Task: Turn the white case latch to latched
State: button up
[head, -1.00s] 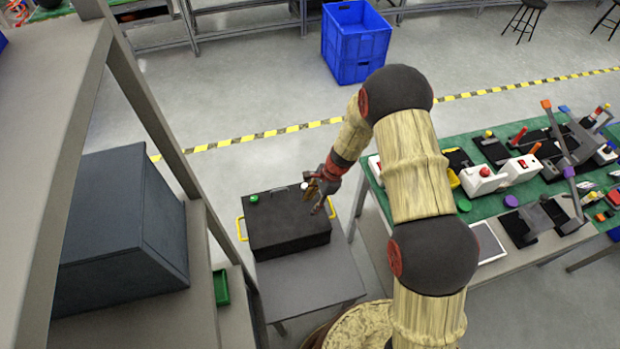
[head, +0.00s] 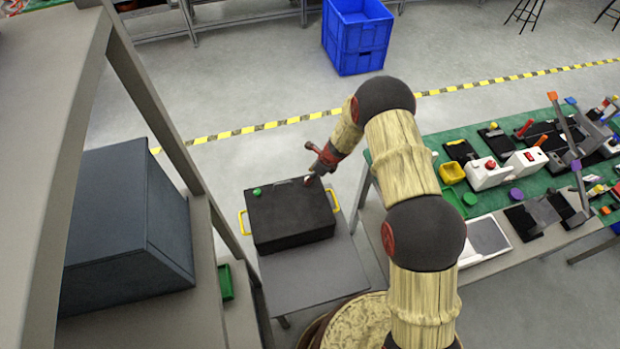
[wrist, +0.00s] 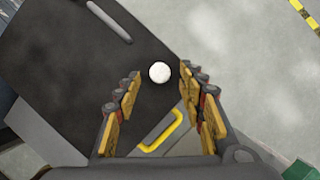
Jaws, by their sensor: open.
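The black case (head: 290,218) sits closed on a small grey table. Its white latch shows in the wrist view as a round white knob (wrist: 160,72) near a corner of the lid. In the head view my gripper largely hides that knob. A green knob (head: 257,192) stands on the lid's far left part. My gripper (head: 313,175) is over the far right corner of the case. In the wrist view its fingers are spread and the white knob appears between the fingertips, with nothing gripped. I cannot tell the height gap or the latch's turn angle.
A yellow side handle (wrist: 165,132) is close to the fingers in the wrist view. A grey bar (wrist: 110,20) lies on the lid. A shelf rack with a dark box (head: 125,225) is at left, and a cluttered green bench (head: 480,200) at right.

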jog(key=shift+x, duration=1.05)
jog(key=shift+r, duration=0.1)
jog(key=shift+c, duration=1.3)
jog(key=c, duration=0.7)
grip_shut()
